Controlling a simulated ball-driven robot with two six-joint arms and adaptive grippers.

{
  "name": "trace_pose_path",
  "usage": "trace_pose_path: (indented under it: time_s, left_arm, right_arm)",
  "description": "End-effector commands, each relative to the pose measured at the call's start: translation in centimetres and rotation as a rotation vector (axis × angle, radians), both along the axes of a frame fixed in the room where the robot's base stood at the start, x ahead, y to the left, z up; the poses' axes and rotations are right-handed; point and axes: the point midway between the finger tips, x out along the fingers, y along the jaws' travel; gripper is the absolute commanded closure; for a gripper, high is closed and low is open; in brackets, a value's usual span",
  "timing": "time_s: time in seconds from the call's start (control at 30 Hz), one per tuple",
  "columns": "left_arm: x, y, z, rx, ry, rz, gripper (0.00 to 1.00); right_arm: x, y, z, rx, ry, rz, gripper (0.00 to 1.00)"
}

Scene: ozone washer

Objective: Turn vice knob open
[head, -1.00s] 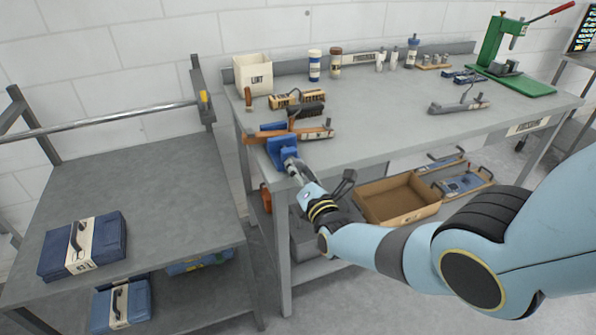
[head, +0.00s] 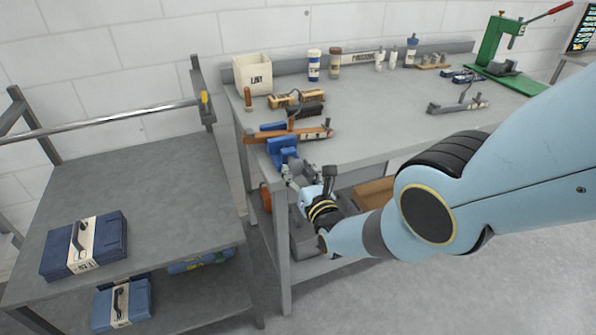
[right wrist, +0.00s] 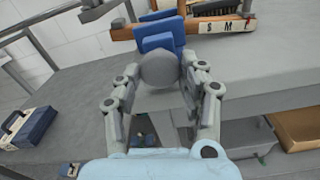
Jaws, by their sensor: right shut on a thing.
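A blue vice (head: 280,149) is mounted at the left front corner of the grey workbench. A brown wooden piece lies across its jaws. Its grey round knob (right wrist: 159,68) faces my right gripper in the right wrist view, with the vice's blue body (right wrist: 158,35) behind it. My right gripper (head: 291,178) is at the bench's front edge, and in the right wrist view its two fingers (right wrist: 160,88) are closed on either side of the knob. The fingers hide part of the knob's handle. My left gripper is not in view.
Brushes (head: 296,101), a white bin (head: 253,75) and bottles (head: 314,65) stand on the bench behind the vice. A green press (head: 499,45) is at the far right. A grey side table (head: 140,190) holds a blue case (head: 84,246).

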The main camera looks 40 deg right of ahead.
Motion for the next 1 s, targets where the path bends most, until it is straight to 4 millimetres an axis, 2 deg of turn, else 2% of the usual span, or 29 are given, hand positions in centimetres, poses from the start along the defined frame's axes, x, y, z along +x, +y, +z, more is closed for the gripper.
trace_pose_path:
  time_s: [0.67, 0.7, 0.83, 1.0]
  left_arm:
    - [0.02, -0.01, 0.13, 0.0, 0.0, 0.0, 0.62]
    - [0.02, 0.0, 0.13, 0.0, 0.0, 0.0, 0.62]
    - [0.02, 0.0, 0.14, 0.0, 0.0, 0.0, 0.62]
    - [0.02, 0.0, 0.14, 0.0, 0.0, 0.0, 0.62]
  right_arm:
    - [-0.48, -0.09, -0.19, -0.03, 0.019, 0.003, 0.91]
    - [-0.47, -0.08, -0.19, -0.03, 0.019, 0.003, 0.54]
    - [-0.39, -0.06, -0.08, -0.03, 0.016, 0.004, 0.37]
    - [-0.29, -0.02, 0.03, -0.031, 0.014, 0.004, 0.37]
